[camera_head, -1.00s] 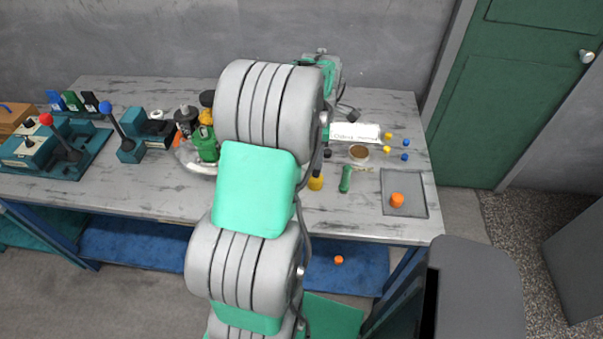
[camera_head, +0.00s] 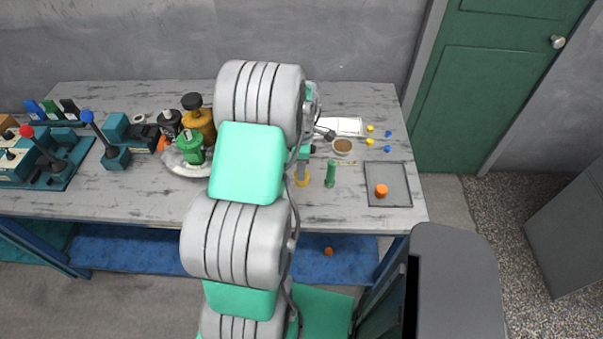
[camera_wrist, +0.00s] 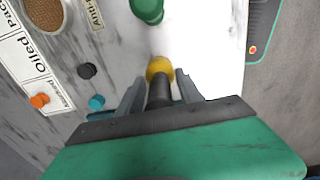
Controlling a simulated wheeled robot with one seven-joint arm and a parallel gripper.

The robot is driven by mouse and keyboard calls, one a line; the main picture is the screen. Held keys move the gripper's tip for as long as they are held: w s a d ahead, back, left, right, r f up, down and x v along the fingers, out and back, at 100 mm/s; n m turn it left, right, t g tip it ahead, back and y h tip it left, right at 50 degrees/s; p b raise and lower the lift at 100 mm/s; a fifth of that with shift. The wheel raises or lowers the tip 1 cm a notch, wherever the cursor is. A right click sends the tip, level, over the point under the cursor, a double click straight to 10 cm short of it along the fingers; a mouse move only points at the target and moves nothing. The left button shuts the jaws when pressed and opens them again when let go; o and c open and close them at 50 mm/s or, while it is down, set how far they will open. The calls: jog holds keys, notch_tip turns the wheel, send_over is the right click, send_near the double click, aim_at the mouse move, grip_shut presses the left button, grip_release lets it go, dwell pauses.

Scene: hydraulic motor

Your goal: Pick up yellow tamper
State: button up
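The yellow tamper (camera_head: 302,180) stands on the table, left of a green tamper (camera_head: 330,174). My arm partly hides it in the head view. In the wrist view the yellow tamper's round yellow part (camera_wrist: 159,67) shows just beyond the fingertips, with a dark shaft between the fingers. My gripper (camera_wrist: 160,84) is open, with one finger on each side of the tamper and visible gaps beside it. Contact cannot be made out. The green tamper also shows at the top of the wrist view (camera_wrist: 147,9).
Right of the tampers lie a grey mat (camera_head: 398,196) with an orange piece (camera_head: 381,190), a brown-filled bowl (camera_head: 343,146) and small yellow and blue pieces. Bottles on a tray (camera_head: 180,166) stand to the left. The table's front edge is close.

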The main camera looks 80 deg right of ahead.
jog(key=c, duration=0.6)
jog(key=shift+r, duration=0.1)
jog(key=shift+c, duration=0.4)
